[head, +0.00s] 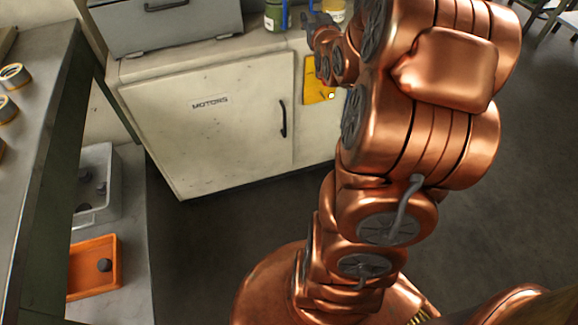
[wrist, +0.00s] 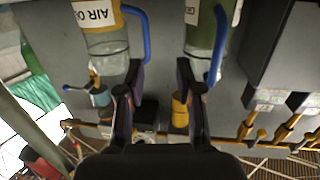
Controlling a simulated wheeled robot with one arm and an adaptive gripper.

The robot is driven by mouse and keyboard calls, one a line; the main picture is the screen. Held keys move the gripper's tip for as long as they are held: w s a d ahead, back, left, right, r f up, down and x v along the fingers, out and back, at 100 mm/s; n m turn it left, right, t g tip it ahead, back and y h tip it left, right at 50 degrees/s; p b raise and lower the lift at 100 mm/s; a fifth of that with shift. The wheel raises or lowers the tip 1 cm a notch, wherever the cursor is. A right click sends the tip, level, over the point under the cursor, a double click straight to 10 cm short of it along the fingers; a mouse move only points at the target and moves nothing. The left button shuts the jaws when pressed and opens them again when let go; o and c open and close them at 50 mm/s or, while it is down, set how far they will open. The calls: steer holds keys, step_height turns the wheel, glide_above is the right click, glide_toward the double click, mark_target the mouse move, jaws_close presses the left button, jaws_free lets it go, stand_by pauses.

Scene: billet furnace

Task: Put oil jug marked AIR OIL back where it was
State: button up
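The oil jug marked AIR OIL (wrist: 105,42) is at the upper left of the wrist view. It has a clear body, a pale label with a yellow band and a blue handle. My gripper (wrist: 159,68) is open, with bare grey surface showing between its fingers. Its left finger is close to the AIR OIL jug's handle; I cannot tell whether they touch. A green jug (wrist: 207,35) with a blue handle stands beside the right finger. In the head view my gripper (head: 318,22) is small, at the cabinet top between a green container (head: 275,14) and a pale one (head: 334,11).
A cream cabinet marked MOTORS (head: 210,130) stands below, with a yellow tag (head: 318,82) on its front. A grey drawer box (head: 165,25) sits at its left. A clear bin (head: 98,190) and an orange tray (head: 92,268) lie left. The floor before the cabinet is clear.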

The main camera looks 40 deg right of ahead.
steer(key=s+a+f+n+g+y, duration=0.2)
steer(key=s+a+f+g+y, duration=0.25)
steer(key=a, duration=0.65)
steer(key=s+a+f+n+g+y, duration=0.1)
steer(key=s+a+f+g+y, duration=0.1)
steer(key=s+a+f+g, duration=0.45)
steer(key=s+a+n+g, duration=0.1)
steer(key=s+a+g, duration=0.2)
steer(key=s+a, duration=0.5)
steer(key=s+a+n+g+y, duration=0.1)
steer(key=s+a+g, duration=0.3)
steer(key=s+a, duration=0.5)
steer(key=s, duration=0.6)
steer(key=shift+a+r, duration=0.15)
steer(key=shift+r, duration=0.2)
steer(key=shift+s+r, duration=0.1)
steer(key=shift+r, duration=0.05)
